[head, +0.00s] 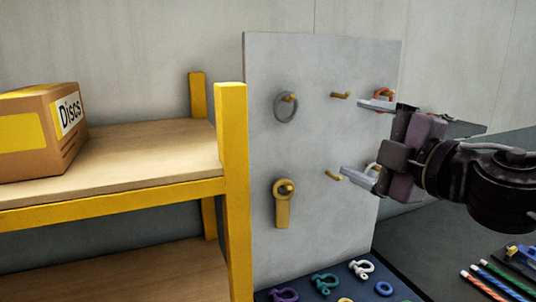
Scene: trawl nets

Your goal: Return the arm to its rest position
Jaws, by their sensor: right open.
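My right gripper (368,140) is at the right of the head view, its arm coming in from the right edge. Its two pale fingers are spread apart, pointing left, with nothing visible between them. It is in front of the right part of a grey peg board (325,75). My left gripper is not in view.
A grey ring (285,108) and a yellow tool (283,205) hang on the board; an orange item (384,97) is partly hidden by the gripper. A yellow-framed shelf (234,190) holds a "Discs" box (40,130). Several shackles, one white (361,269), lie below.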

